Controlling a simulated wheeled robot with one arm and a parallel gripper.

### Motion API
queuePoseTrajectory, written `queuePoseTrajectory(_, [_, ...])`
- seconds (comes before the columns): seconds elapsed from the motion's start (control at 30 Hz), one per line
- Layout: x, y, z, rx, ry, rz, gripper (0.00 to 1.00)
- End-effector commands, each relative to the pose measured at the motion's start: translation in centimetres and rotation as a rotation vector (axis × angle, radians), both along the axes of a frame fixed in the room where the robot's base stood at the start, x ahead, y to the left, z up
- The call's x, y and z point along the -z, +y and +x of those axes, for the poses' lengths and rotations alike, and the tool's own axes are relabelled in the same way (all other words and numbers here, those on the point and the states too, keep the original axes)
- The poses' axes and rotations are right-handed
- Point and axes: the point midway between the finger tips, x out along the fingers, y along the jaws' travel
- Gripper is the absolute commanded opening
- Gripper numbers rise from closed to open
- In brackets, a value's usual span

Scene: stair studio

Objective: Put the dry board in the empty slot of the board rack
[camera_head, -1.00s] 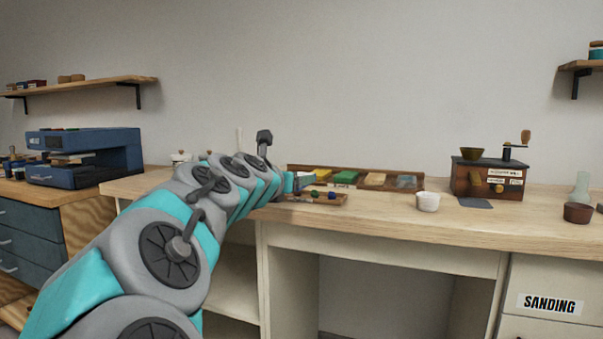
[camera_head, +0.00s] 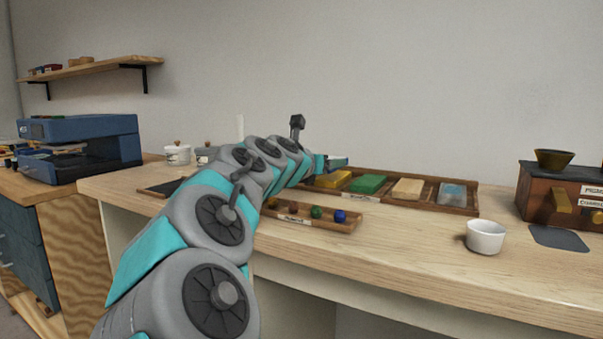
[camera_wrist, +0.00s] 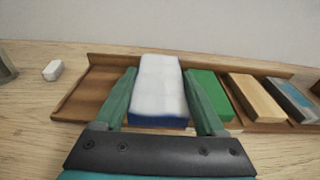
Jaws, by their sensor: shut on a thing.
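My gripper (camera_wrist: 162,92) is shut on a block with a white top and a blue lower side (camera_wrist: 160,85); whether this is the dry board I cannot tell. It is held over or in front of the wooden rack (camera_wrist: 85,95). The rack's left compartment shows bare wood in the wrist view. To the right of the held block lie a green block (camera_wrist: 208,88), a tan block (camera_wrist: 256,97) and a blue-grey block (camera_wrist: 290,98). My arm partly hides the rack's left end there.
A small tray with coloured balls (camera_head: 312,217) lies in front of the rack. A white cup (camera_head: 485,236) stands to the right, near a brown box (camera_head: 550,200). A small white block (camera_wrist: 52,70) lies left of the rack. The bench front is mostly clear.

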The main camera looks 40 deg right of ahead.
Motion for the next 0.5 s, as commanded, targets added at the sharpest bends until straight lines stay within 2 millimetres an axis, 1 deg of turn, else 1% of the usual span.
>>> queuePoseTrajectory(0.03, [0.1,-0.2,1.3,-0.002,0.001,-0.002,0.06])
queuePoseTrajectory(0.2, [0.3,-0.3,4.4,-0.002,-0.001,-0.003,0.06])
queuePoseTrajectory(0.5, [0.8,-0.6,8.9,-0.003,-0.001,-0.001,0.06])
